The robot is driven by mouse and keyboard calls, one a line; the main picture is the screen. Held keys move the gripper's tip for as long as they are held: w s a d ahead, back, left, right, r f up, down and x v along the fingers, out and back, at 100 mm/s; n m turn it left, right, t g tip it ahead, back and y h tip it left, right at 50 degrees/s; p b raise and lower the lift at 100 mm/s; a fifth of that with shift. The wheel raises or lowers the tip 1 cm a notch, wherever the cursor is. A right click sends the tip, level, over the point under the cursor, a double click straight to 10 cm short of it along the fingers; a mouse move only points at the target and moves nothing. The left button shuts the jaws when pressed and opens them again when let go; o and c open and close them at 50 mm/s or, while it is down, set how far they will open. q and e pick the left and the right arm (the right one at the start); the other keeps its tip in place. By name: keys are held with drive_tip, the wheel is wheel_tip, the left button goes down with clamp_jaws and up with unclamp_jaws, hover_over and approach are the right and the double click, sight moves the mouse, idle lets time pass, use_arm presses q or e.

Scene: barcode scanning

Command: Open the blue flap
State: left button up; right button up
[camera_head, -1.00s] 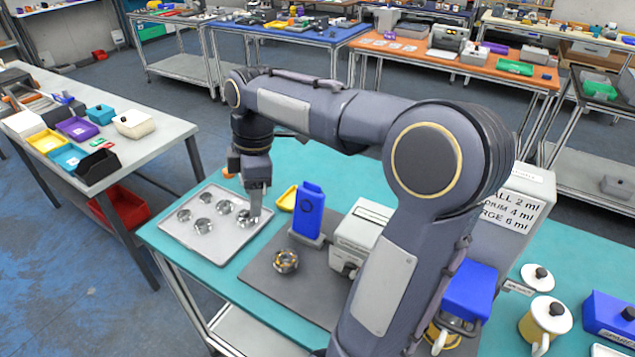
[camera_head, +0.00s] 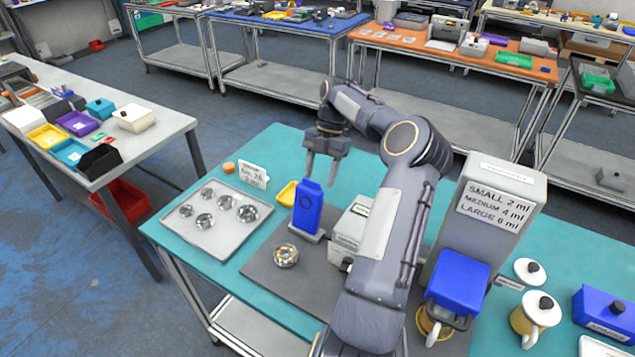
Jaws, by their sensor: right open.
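A blue block-like cover (camera_head: 459,284) with a dark handle at its lower front sits at the front of a grey machine (camera_head: 497,215); I take it for the blue flap. It looks closed, and a yellow container (camera_head: 432,322) is partly visible below it. My right gripper (camera_head: 320,178) is open and empty, fingers pointing down. It hangs above the back of the teal table, behind an upright blue device (camera_head: 308,209), well left of the flap. My right forearm passes just left of the flap. My left gripper is not in view.
A tray (camera_head: 210,240) with several metal parts lies at the table's left. A similar part (camera_head: 286,255) sits on a dark mat (camera_head: 264,274) before a grey box (camera_head: 350,232).

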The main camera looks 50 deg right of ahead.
sight(311, 204)
drive_tip(key=shift+x, duration=1.8)
clamp_jaws()
